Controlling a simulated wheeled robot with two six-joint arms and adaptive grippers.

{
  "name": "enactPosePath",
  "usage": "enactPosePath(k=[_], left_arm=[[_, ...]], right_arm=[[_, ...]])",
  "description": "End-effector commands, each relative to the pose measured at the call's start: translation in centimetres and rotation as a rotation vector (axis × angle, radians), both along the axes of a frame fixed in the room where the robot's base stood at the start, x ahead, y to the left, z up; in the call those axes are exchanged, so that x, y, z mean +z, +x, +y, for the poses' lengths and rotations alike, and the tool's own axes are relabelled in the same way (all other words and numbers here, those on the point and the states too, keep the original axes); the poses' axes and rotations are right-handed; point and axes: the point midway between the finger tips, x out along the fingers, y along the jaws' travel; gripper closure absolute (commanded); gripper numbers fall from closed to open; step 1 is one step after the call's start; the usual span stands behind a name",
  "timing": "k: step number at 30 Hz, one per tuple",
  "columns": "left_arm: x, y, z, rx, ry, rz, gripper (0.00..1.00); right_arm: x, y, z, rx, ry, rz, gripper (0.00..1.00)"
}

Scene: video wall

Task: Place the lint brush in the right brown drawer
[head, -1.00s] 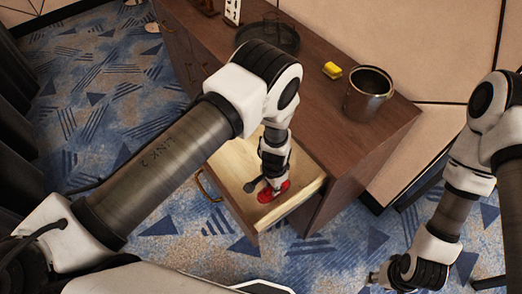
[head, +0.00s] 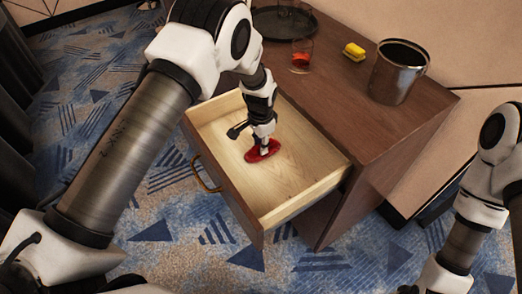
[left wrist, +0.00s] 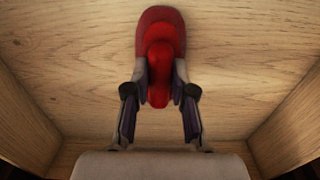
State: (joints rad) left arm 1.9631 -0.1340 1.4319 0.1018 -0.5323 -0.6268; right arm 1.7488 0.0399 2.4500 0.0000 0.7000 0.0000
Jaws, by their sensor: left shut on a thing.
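The red lint brush (head: 263,151) is inside the open brown drawer (head: 225,188), low over or on its pale wooden floor; I cannot tell whether it touches. My left gripper (head: 264,142) is shut on the brush, reaching down into the drawer. In the left wrist view the lint brush (left wrist: 160,50) lies between the two fingers of the left gripper (left wrist: 160,92), with drawer walls on both sides. My right arm shows at the right edge of the head view, but its gripper is out of the frame.
On the brown cabinet top (head: 335,95) stand a dark metal pot (head: 396,75), a yellow block (head: 354,52), a glass with red contents (head: 301,57) and a round dark tray (head: 284,22).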

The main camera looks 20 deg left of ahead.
Motion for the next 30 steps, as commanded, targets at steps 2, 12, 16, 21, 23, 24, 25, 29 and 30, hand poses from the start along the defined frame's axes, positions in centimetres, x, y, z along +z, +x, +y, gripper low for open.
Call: enactPosePath(k=[2, 12, 16, 21, 23, 24, 25, 29, 30], left_arm=[[0.1, 0.1, 0.0, 0.000, 0.000, -0.002, 1.00], [-0.1, 0.0, 0.0, 0.000, 0.000, -0.002, 0.51], [-0.2, 0.0, 0.0, 0.000, 0.000, -0.002, 0.51], [0.2, 0.0, 0.0, 0.000, 0.000, -0.002, 0.51], [0.6, 0.1, 0.0, 0.000, 0.000, -0.002, 0.51], [1.2, 0.1, -0.1, 0.000, 0.000, -0.004, 0.51], [1.7, 0.2, -0.1, 0.000, -0.001, -0.006, 0.51], [4.8, 0.2, 0.0, 0.000, -0.001, -0.007, 0.51], [5.9, 0.2, 0.0, 0.000, 0.000, -0.006, 0.51]], right_arm=[[0.0, 0.0, 0.0, 0.000, 0.000, -0.001, 0.60], [0.0, 0.0, 0.0, 0.000, 0.000, -0.001, 0.60], [0.0, 0.0, 0.0, 0.000, 0.000, -0.001, 0.60], [0.2, 0.1, 0.0, 0.000, 0.000, -0.001, 0.60], [0.0, 0.0, 0.0, 0.000, 0.000, -0.001, 0.60], [-0.1, 0.0, 0.0, 0.000, 0.000, -0.001, 0.60], [-0.1, 0.0, 0.0, 0.000, 0.000, -0.001, 0.60], [-0.5, 0.0, 0.0, 0.000, 0.000, -0.001, 0.60], [-0.6, 0.0, 0.0, 0.000, 0.000, -0.001, 0.60]])
